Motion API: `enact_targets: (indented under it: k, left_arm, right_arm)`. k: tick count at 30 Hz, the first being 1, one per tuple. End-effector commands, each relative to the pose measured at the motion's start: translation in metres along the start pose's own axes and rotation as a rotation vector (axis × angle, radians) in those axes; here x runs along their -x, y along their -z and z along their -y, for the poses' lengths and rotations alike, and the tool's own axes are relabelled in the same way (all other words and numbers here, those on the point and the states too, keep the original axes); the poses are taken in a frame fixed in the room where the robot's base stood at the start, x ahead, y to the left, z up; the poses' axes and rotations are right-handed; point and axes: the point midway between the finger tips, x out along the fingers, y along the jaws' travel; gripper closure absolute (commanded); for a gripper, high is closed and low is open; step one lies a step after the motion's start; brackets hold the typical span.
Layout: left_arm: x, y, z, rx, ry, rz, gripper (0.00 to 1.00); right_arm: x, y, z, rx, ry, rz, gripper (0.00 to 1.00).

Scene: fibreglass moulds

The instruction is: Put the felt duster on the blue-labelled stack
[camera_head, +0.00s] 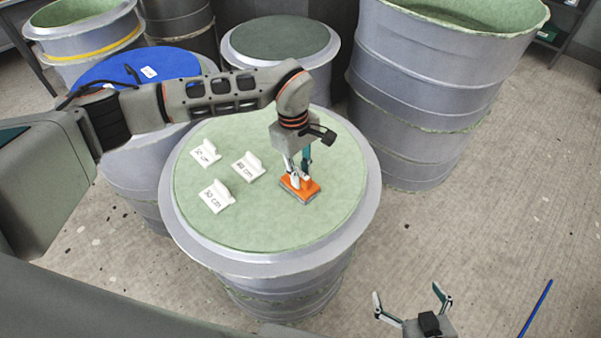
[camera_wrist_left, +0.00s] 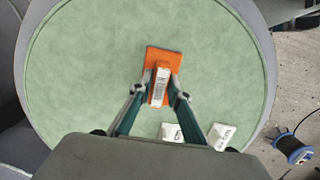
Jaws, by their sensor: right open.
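The felt duster (camera_head: 311,190), an orange block with a grey underside, is at the right part of the green top of the front drum-shaped stack (camera_head: 183,232). In the left wrist view, the duster (camera_wrist_left: 155,56) has a pale label on its raised handle. My left gripper (camera_head: 298,182) points down, its fingers against both sides of the handle; it also shows in the left wrist view (camera_wrist_left: 162,88). I cannot tell if the underside touches the green top. A blue-topped stack (camera_head: 173,62) with a small white tag stands behind left, partly hidden by my left arm. My right gripper (camera_head: 411,300) is open and empty, low over the floor.
Several white signs, such as this one (camera_head: 216,197), stand on the green top left of the duster. A tall grey stack (camera_head: 425,85) stands behind right, and a grey-green-topped one (camera_head: 280,38) behind. A blue rod (camera_head: 535,308) is at lower right. The right floor is mostly clear.

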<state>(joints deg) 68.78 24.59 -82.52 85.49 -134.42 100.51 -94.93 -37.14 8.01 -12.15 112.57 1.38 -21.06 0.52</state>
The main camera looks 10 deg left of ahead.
Motion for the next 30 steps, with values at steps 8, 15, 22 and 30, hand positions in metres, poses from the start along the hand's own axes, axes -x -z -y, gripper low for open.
enact_targets:
  k: [8, 15, 22, 30]
  left_arm:
    - [0.001, 0.000, 0.000, 0.000, 0.000, 0.000, 0.68]
    - [0.010, 0.000, -0.001, 0.000, -0.002, -0.001, 0.68]
    - [0.052, 0.001, -0.001, -0.001, -0.004, -0.004, 0.68]
    - [0.102, 0.001, 0.000, 0.001, -0.002, -0.003, 0.68]
  right_arm:
    - [0.000, 0.000, 0.000, 0.000, 0.000, 0.000, 0.00]
    - [0.000, 0.000, 0.000, 0.000, 0.001, 0.002, 0.00]
    - [-0.001, -0.004, 0.001, 0.000, 0.001, 0.005, 0.00]
    - [-0.002, -0.006, 0.001, 0.000, 0.002, 0.007, 0.00]
